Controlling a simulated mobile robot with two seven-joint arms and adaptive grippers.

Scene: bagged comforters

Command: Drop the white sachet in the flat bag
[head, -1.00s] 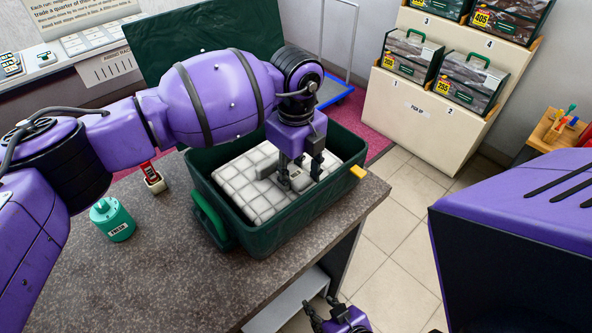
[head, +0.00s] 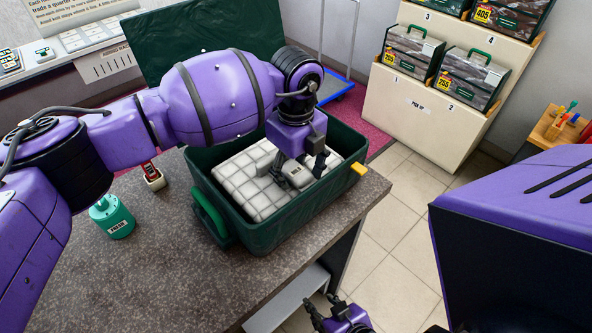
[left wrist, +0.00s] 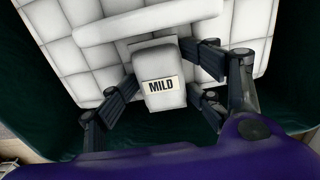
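The white sachet, labelled MILD (left wrist: 161,80), rests on the white quilted comforter (head: 240,190) inside the open dark green bag (head: 285,232). The sachet also shows in the head view (head: 296,174). My left gripper (head: 300,168) points down inside the bag, just above the comforter. Its fingers are spread on either side of the sachet, and in the left wrist view (left wrist: 165,95) gaps show between them and the sachet. My right gripper (head: 324,308) is low at the bottom edge of the head view, off the table, with its fingertips apart and empty.
The bag stands on a grey speckled table (head: 150,270), its green handle (head: 210,217) toward the front left. A teal jar labelled FRESH (head: 112,217) and a small red-and-white item (head: 152,175) stand left of it. Shelves with bagged comforters (head: 470,78) are at the back right.

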